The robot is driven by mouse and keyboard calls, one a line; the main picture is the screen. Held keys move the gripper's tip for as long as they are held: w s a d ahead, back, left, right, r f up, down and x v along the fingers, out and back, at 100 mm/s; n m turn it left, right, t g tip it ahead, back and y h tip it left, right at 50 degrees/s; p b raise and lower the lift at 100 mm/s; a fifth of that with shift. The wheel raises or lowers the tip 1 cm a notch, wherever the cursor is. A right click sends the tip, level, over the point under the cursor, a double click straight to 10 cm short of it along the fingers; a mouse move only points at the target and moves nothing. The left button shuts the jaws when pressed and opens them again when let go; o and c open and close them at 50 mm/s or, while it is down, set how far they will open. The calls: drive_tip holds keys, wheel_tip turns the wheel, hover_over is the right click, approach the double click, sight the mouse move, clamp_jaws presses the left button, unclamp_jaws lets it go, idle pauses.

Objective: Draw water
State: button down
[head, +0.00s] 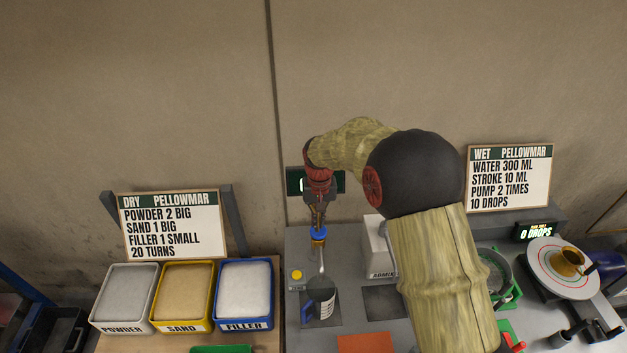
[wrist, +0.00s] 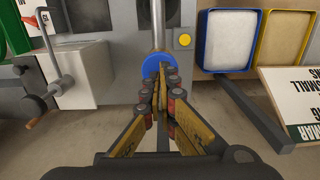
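A water tap with a round blue knob (head: 318,234) stands at the back of the grey counter, its metal spout (head: 321,262) pointing toward the front. A dark jug (head: 321,295) with a white scale and blue handle stands below the spout end; its contents cannot be made out. My gripper (head: 317,222) reaches down to the knob from above. In the wrist view the two fingertips (wrist: 160,82) are close together at the near edge of the blue knob (wrist: 154,62), and a narrow gap shows between the fingers. Whether they grip the knob is unclear.
A yellow button (head: 297,275) sits left of the jug. A dark display (head: 295,181) behind my gripper is mostly hidden. The white admix dispenser (head: 376,243) stands right of the tap, partly behind my arm. Powder (head: 124,297), sand (head: 182,296) and filler (head: 244,294) bins stand left.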

drive_tip(key=shift+f, duration=0.15)
drive_tip(key=shift+f+b, duration=0.85)
drive_tip(key=shift+f, duration=0.5)
drive_tip(key=shift+s, duration=0.1)
idle(1.0)
idle(4.9)
drive_tip(key=shift+r+p, duration=0.75)
drive_tip(key=shift+r, duration=0.7)
